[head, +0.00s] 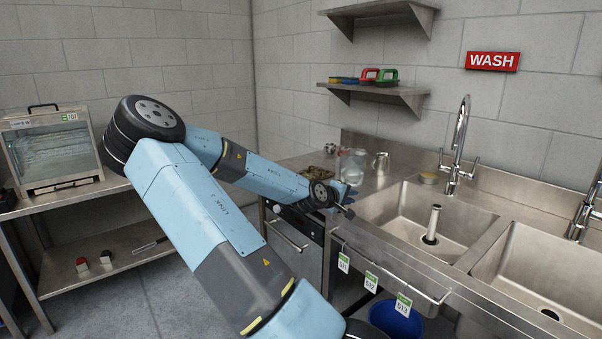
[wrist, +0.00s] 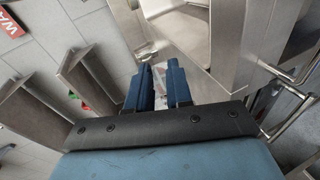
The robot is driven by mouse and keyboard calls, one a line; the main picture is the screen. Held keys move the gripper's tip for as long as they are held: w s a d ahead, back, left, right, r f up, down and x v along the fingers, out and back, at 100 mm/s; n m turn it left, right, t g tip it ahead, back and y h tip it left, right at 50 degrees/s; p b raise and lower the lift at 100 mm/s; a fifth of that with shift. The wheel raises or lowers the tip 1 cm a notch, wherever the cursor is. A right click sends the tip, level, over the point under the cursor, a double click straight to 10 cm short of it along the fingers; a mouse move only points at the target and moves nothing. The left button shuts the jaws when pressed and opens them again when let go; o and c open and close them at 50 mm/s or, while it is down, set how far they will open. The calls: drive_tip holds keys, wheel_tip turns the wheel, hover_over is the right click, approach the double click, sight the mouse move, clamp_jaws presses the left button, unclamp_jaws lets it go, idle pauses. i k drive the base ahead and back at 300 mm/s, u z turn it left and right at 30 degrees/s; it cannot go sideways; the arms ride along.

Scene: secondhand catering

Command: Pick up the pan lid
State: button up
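I cannot make out a pan lid for certain in either view. My gripper (head: 345,204) is at the front edge of the steel counter, left of the sink, in the head view. In the wrist view the two dark blue fingers of my gripper (wrist: 160,70) stand apart with a gap between them. I see nothing held there. A pale, glassy shape shows small past the fingertips, too unclear to name. My arm hides part of the counter and the front below it.
Clear glass containers (head: 354,164) and a metal jug (head: 381,163) stand behind my gripper. The sink (head: 405,215) with an upright drain pipe (head: 432,224) lies to the right. A shelf (head: 375,90) hangs above. A blue bucket (head: 396,318) stands below.

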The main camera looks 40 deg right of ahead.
sight(311, 173)
drive_tip(key=i, duration=1.2)
drive_tip(key=z, duration=0.05)
